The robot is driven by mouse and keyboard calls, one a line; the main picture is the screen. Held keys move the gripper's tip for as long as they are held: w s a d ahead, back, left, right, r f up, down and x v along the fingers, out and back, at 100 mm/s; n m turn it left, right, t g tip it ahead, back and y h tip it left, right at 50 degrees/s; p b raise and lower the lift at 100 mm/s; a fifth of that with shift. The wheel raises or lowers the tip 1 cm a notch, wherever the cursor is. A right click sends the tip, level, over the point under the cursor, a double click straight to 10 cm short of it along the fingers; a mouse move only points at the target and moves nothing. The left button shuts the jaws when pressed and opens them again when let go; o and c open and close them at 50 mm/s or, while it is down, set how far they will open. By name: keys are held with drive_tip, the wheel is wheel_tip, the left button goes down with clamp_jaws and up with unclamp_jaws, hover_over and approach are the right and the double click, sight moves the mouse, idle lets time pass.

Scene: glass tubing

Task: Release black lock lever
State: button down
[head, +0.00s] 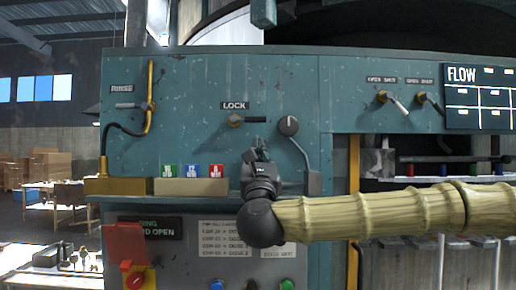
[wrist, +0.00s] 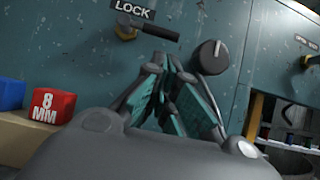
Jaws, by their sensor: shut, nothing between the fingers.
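The black lock lever (head: 250,119) sticks out to the right from a brass base on the teal panel, just under the LOCK label (head: 235,105). In the wrist view the lever (wrist: 158,33) lies above and just beyond my fingertips, nearly level. My gripper (head: 259,146) is shut and empty, below the lever and a little to its right in the head view. It also shows in the wrist view (wrist: 168,62), with its fingers pointing up toward the panel. I see no clear contact between fingers and lever.
Coloured blocks (head: 194,170) sit on a tan ledge at left. The RINSE lever (head: 131,106) and a brass pipe are farther left. Two shut-off levers (head: 396,102) are at right.

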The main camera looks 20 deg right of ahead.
sight(249, 120)
drive_tip(key=p+x, duration=0.3)
drive_tip(key=x, duration=0.4)
drive_tip(key=shift+r, duration=0.1)
drive_tip(key=shift+w+p, duration=0.3)
drive_tip(key=shift+r+n+y, duration=0.15)
drive_tip(key=shift+n+y, duration=0.25)
